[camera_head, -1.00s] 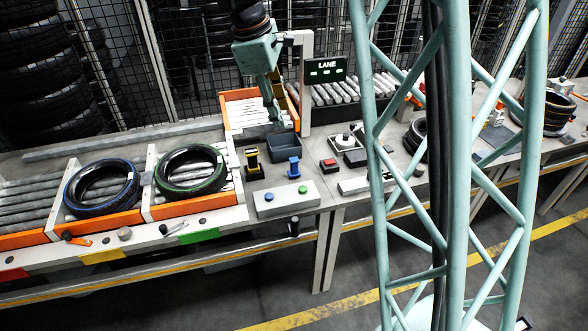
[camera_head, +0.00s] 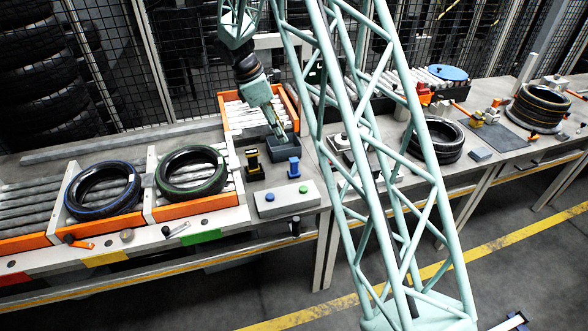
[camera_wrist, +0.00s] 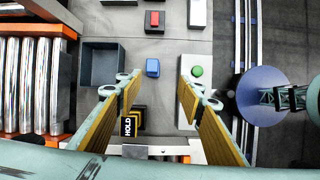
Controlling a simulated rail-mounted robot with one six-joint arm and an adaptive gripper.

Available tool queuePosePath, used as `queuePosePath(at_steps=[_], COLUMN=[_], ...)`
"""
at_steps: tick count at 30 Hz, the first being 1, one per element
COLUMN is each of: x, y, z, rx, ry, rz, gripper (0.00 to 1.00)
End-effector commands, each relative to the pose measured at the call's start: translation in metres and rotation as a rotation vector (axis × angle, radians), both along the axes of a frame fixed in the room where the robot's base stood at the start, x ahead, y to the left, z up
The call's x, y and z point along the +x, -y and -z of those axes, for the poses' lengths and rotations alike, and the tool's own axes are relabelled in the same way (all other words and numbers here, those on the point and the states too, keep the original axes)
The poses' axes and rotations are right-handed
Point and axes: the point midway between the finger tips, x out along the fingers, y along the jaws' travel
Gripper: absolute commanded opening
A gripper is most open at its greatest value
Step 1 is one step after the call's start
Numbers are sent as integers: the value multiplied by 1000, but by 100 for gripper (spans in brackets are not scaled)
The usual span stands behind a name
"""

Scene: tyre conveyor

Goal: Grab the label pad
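A small black-and-yellow block with "HOLD" on it (camera_wrist: 128,126) stands on the bench, and I take it for the label pad. It also shows in the head view (camera_head: 254,164), left of a blue block (camera_head: 294,167). My gripper (camera_head: 279,130) is above the dark grey tray (camera_head: 270,149) in the head view. In the wrist view my gripper (camera_wrist: 159,84) is open and empty, its two yellow-padded fingers wide apart. The HOLD block shows close beside the left finger, low in the picture. Its lower part is partly hidden.
A button box (camera_head: 282,198) with blue and green buttons stands in front. A red button (camera_wrist: 154,19) lies beyond the blue block. Roller lanes with two tyres (camera_head: 104,190) are on the left. Fence mesh (camera_head: 170,60) closes the back.

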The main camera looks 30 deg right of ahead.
Motion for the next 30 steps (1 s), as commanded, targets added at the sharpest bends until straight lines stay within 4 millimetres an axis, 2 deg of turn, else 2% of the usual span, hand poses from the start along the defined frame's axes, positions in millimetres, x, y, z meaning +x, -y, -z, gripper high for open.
queuePosePath(at_steps=[3,9,30], x=[10,20,22], y=[5,11,15], z=[20,42,55], rx=[-6,-14,-15], ry=[-24,-51,-60], rz=[-34,-76,-89], gripper=[35,35,35])
